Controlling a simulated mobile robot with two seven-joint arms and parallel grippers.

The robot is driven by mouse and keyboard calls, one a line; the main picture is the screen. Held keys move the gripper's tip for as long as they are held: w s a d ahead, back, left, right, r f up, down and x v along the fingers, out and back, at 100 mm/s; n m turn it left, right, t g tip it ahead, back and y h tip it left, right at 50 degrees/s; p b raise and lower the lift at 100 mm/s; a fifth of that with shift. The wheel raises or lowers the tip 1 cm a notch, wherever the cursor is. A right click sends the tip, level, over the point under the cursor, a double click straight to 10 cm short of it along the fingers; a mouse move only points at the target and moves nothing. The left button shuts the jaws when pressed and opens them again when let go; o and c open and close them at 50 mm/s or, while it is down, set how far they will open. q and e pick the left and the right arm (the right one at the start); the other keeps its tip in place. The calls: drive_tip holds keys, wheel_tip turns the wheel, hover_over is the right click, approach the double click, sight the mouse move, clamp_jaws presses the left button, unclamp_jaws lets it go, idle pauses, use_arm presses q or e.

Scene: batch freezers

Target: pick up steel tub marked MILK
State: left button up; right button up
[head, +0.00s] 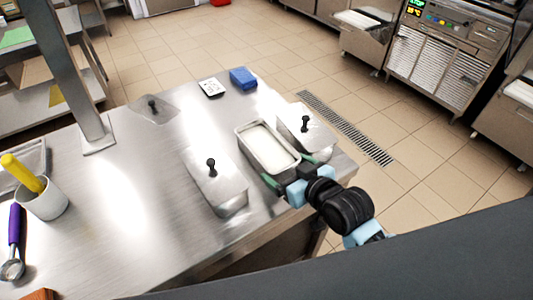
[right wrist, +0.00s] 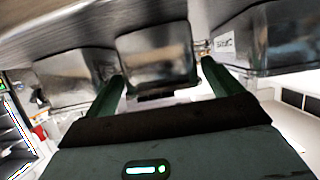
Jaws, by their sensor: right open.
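Three steel tubs stand side by side near the table's right end. The middle tub (head: 243,137) is open and holds something white. The left tub (head: 230,190) and the right tub (head: 318,146) have lids with black knobs. My right gripper (head: 287,169) is open at the near end of the middle tub, one green finger towards each side. In the right wrist view the fingers (right wrist: 163,72) flank the middle tub's end (right wrist: 157,60), not visibly closed on it. A small label (right wrist: 224,44) shows on a neighbouring tub; I cannot read it. My left gripper is out of view.
The steel table (head: 120,215) has free room left of the tubs. A blue block (head: 243,78), a small white card (head: 211,87) and a flat knobbed lid (head: 153,108) lie at the back. A white pot (head: 45,203) and a purple-handled scoop (head: 15,225) are at left.

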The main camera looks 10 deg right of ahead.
sight(278, 163)
drive_tip(key=shift+x, duration=2.3)
